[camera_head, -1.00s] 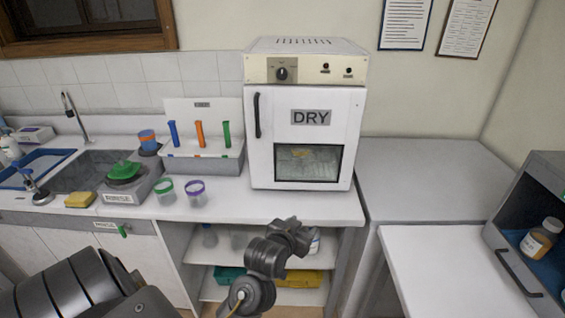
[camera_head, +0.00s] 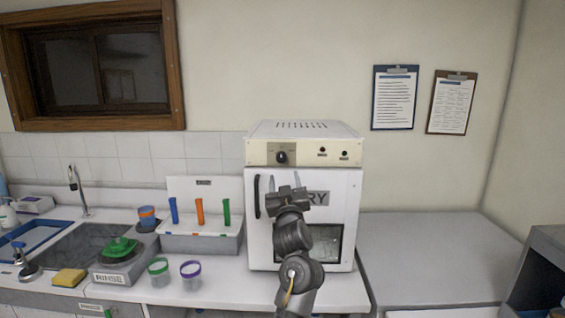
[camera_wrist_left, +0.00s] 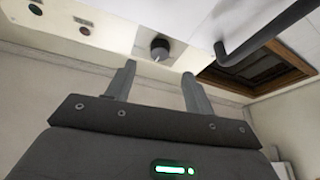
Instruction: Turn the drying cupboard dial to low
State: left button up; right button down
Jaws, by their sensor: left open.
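The drying cupboard (camera_head: 347,215) is a white box marked DRY with a cream control panel along its top front. Its black dial (camera_head: 282,157) sits at the panel's left part. The dial also shows in the left wrist view (camera_wrist_left: 159,47), beyond the fingertips, with a pale pointer mark. My left gripper (camera_head: 285,181) is in front of the cupboard door, just below the dial, with its fingers pointing up. In the left wrist view the two fingers (camera_wrist_left: 157,80) are apart, with nothing between them. The dial is clear of them. My right gripper is not in view.
The cupboard's dark door handle (camera_head: 257,197) is left of my gripper and shows close in the wrist view (camera_wrist_left: 268,35). A rack with coloured tubes (camera_head: 200,241) and two jars (camera_head: 191,276) stand to the left. The counter (camera_head: 425,255) at right is bare.

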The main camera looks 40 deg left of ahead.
aim_at(282, 161)
pick_arm(q)
jog(key=p+x, duration=0.2)
jog(key=x, duration=0.4)
jog(key=shift+a+r, duration=0.1)
jog(key=shift+r, duration=0.1)
jog(key=shift+w+a+r+p, duration=0.15)
jog(key=shift+w+a+p, duration=0.2)
jog(key=shift+w+a, duration=0.2)
jog(key=c, duration=1)
